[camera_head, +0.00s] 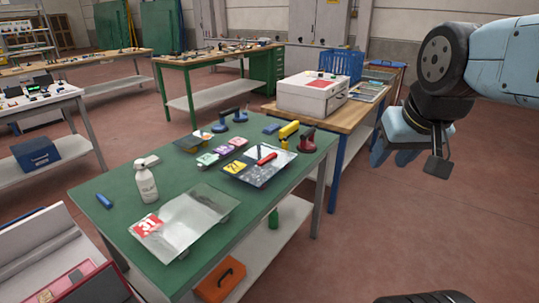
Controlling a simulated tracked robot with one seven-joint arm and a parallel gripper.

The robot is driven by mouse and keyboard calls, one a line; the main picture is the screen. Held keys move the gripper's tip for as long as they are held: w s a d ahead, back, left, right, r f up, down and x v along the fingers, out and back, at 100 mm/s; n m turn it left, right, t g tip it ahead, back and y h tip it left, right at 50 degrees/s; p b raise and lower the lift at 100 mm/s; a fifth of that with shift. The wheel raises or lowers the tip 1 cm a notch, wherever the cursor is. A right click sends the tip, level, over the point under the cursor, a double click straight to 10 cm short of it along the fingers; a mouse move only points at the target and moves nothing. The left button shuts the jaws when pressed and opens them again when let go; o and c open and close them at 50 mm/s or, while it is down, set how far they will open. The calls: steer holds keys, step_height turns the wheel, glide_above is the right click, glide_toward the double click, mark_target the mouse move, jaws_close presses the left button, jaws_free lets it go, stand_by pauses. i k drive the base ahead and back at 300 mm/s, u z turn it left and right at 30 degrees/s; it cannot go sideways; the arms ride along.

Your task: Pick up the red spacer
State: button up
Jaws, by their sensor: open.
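A small red bar (266,159), which may be the red spacer, lies on a glass sheet with a yellow label (235,167) on the green table (113,222). It is too small to be sure what it is. Several small pink, purple and green pads (222,150) lie just left of that sheet. A dark red suction-cup handle (307,141) stands right of it. My gripper (410,158) is open and empty at the upper right, well right of the green table and apart from all of these things.
A white spray bottle (146,183) and a glass sheet with a red label (190,218) are on the near table. A yellow tool (288,131) and blue suction cups (228,119) stand at its back. A wooden bench (340,119) holds a white box (311,95). Floor under my gripper is clear.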

mark_target(262, 163)
steer(key=i, duration=0.9)
steer(key=u, duration=0.05)
